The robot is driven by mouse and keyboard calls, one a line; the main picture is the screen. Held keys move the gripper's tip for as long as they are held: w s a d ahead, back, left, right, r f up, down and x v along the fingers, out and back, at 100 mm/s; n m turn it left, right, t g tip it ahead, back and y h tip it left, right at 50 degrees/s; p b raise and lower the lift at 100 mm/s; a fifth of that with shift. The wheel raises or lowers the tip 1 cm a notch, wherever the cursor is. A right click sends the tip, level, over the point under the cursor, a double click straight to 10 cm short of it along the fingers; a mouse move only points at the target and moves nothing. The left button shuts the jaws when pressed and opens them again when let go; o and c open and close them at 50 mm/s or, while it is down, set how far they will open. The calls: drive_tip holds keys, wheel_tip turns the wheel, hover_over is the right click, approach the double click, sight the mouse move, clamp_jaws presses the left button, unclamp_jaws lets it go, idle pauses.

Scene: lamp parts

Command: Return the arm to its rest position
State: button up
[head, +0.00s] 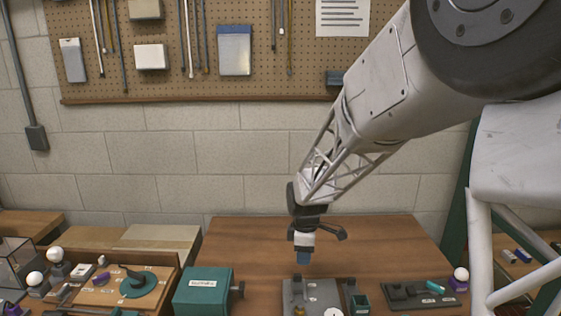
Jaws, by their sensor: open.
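My arm reaches in from the upper right, and my gripper (303,256) points down above the middle of the wooden table (240,237). Its blue-grey tip is above a grey fixture (320,294) near the front edge of the picture. The jaws are open, and I see nothing held between them. The gap between the tip and the fixture is hard to judge from this view.
A teal box (203,290) stands left of the fixture. A dark tray (420,295) and a white bulb on a purple base (460,276) are at the right. A tray with a green lamp base (138,285) is at the left. A pegboard (270,60) hangs behind.

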drive_tip(key=s+d+r+m+t, duration=0.1)
drive_tip(key=s+d+r+m, duration=0.4)
drive_tip(key=s, duration=0.4)
drive_tip(key=s+d+r+m, duration=0.3)
drive_tip(key=s+r+m, duration=0.1)
drive_tip(key=s+r, duration=0.4)
drive_tip(key=s+d+m, duration=0.1)
drive_tip(key=s+m, duration=0.3)
drive_tip(key=s, duration=0.4)
drive_tip(key=s+d+m+t, duration=0.1)
drive_tip(key=s+d+m, duration=0.1)
drive_tip(key=s, duration=0.7)
drive_tip(key=shift+s+d+r+m, duration=0.25)
drive_tip(key=shift+r+m, duration=0.15)
drive_tip(key=shift+m, duration=0.5)
